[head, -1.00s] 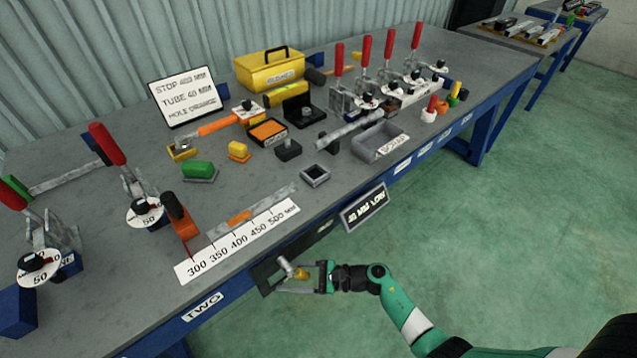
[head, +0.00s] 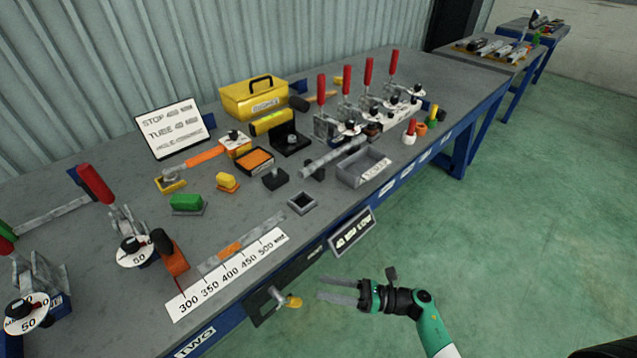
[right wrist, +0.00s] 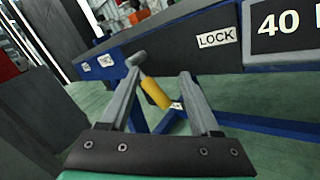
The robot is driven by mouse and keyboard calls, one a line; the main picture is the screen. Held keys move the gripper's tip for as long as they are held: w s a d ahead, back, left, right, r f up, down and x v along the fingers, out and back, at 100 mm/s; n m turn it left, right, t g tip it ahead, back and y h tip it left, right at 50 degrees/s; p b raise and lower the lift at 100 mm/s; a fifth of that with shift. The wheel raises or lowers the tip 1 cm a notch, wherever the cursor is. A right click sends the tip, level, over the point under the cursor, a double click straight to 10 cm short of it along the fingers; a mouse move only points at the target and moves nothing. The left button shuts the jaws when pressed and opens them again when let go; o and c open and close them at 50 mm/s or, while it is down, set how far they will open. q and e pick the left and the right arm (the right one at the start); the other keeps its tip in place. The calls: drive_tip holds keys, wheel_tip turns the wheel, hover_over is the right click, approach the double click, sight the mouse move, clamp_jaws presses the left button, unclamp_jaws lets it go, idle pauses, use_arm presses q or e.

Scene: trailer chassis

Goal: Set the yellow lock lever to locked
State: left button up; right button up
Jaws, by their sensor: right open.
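The lock lever has a yellow grip (head: 291,301) on a grey metal stem, mounted on the dark panel (head: 262,308) at the bench's front edge. In the head view its grip points right, slightly down. In the right wrist view the yellow grip (right wrist: 155,92) hangs down and right from its pivot. A white LOCK label (right wrist: 217,39) is on the rail to the lever's right. My right gripper (head: 320,288) is open and empty, fingers facing the lever, apart from it to its right in the head view. My left gripper is not in view.
A display sign (head: 353,232) hangs at the bench front, showing 40 in the right wrist view. A white scale (head: 228,273), red-handled clamps and an orange stop (head: 174,258) are on the bench top. The green floor in front is clear.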

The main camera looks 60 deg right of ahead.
drive_tip(key=w+d+r+m+t+h+b, duration=0.1)
drive_tip(key=w+d+r+m+t+h, duration=0.1)
drive_tip(key=r, duration=0.9)
drive_tip(key=w+d+r+m+t+h, duration=0.3)
drive_tip(key=w+d+r+m+t, duration=0.1)
drive_tip(key=r, duration=0.8)
drive_tip(key=w+d+m, duration=0.1)
drive_tip(key=w+m, duration=0.1)
drive_tip(key=m, duration=0.1)
drive_tip(key=shift+w+d+r+t+b, duration=0.15)
drive_tip(key=shift+w+d+t+b, duration=0.1)
drive_tip(key=shift+d+t+b, duration=0.15)
